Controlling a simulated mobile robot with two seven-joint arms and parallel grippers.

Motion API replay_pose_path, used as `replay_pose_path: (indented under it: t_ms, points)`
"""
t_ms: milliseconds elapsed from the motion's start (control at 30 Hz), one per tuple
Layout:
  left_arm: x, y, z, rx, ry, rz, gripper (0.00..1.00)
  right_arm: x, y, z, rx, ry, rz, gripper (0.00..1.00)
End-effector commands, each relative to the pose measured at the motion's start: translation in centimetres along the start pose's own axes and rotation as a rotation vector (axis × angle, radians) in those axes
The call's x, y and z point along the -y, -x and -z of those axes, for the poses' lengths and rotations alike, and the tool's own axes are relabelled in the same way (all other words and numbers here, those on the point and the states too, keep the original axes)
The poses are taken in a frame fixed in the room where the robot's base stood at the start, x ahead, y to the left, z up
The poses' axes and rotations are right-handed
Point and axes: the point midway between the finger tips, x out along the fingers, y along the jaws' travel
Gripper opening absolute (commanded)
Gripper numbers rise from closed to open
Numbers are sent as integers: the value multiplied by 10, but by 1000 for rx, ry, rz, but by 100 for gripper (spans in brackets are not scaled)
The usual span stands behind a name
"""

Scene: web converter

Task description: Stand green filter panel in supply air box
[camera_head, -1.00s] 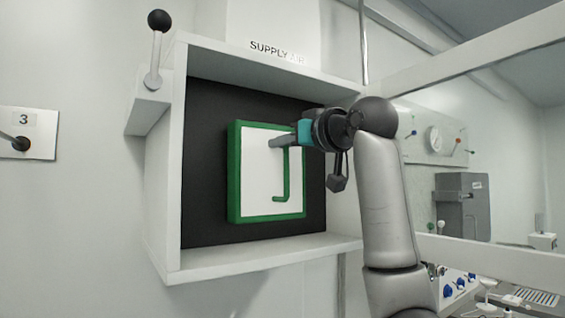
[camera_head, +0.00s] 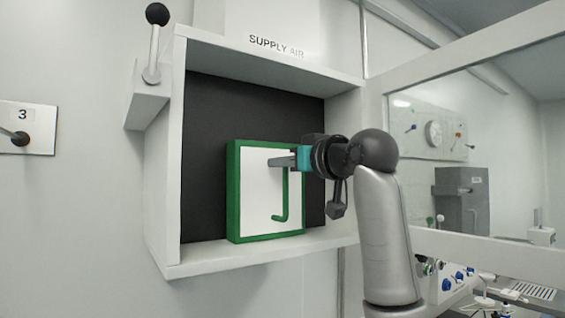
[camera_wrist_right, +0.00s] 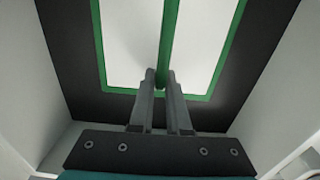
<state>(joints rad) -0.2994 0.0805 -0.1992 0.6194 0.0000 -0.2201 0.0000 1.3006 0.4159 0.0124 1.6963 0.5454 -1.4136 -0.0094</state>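The green filter panel (camera_head: 255,205) has a green frame, a white face and a green handle (camera_head: 285,200). It is upright inside the supply air box (camera_head: 250,260), in front of the dark back, with its lower edge at or just above the box floor. My right gripper (camera_head: 275,162) is at the upper part of the handle. In the right wrist view its fingers (camera_wrist_right: 161,80) are close together on the green handle bar (camera_wrist_right: 168,45). The exact contact at the panel's bottom is hard to tell. My left gripper is not in view.
A black-knobbed lever (camera_head: 155,45) sits at the box's upper left. A plate marked 3 (camera_head: 35,120) is on the left wall. A window frame (camera_head: 470,65) and my right arm stand to the right. The box has free room above and left of the panel.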

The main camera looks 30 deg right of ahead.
Motion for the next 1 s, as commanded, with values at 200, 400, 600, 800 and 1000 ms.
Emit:
replay_pose_path:
  t_ms: [200, 400, 600, 800, 1000]
  points:
    - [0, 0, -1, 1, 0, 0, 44, 0, 0, 0, 1, 0, 1, 39]
    - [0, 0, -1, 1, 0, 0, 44, 0, 0, 0, 1, 0, 0, 45]
    - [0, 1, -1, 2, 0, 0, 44, 0, 3, 3, -1, 1, 0, 45]
    - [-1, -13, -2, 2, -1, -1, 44, -1, 37, 1, -5, 3, -3, 45]
    - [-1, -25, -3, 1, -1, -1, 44, -1, 81, 2, -4, 2, -3, 45]
